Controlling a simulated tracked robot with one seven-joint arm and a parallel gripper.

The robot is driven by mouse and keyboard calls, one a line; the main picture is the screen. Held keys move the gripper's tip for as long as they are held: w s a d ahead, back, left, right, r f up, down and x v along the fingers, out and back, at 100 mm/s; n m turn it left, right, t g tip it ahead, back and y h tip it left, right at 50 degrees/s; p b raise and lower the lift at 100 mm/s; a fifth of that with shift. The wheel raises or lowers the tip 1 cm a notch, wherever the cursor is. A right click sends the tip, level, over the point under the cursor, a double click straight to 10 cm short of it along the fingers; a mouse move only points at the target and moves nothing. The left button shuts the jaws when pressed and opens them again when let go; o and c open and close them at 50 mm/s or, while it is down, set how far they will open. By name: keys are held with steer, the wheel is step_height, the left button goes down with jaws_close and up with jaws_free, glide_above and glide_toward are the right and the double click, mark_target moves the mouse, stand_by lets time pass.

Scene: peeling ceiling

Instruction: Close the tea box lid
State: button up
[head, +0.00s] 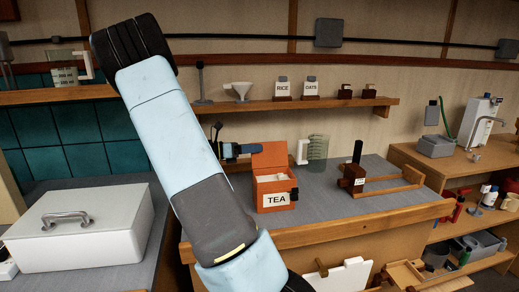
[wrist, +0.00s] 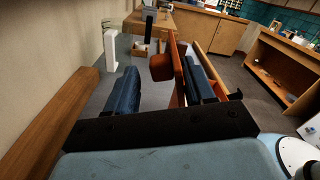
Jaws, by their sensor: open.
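The orange tea box (head: 275,194), labelled TEA, stands on the grey counter in the head view, with pale packets inside. Its lid (head: 270,157) is up, raised at the back of the box. My gripper (head: 235,150) is at the left edge of the lid, with blue fingers partly hidden behind my arm. In the wrist view, my gripper (wrist: 163,62) is open, with its fingers apart. The lid shows nearly edge-on between them, close to the right finger, with a rounded red-brown knob (wrist: 161,67) on its left face. I cannot tell whether a finger touches the lid.
A measuring jug (head: 318,147) stands right of the lid. A brown wooden device (head: 352,179) sits further right on the counter. A shelf (head: 290,104) with jars runs above. A white lidded case (head: 80,228) is at the left. The counter's front right is clear.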

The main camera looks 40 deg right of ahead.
mark_target(269, 154)
steer(key=shift+x, duration=1.45)
steer(key=shift+c, duration=0.5)
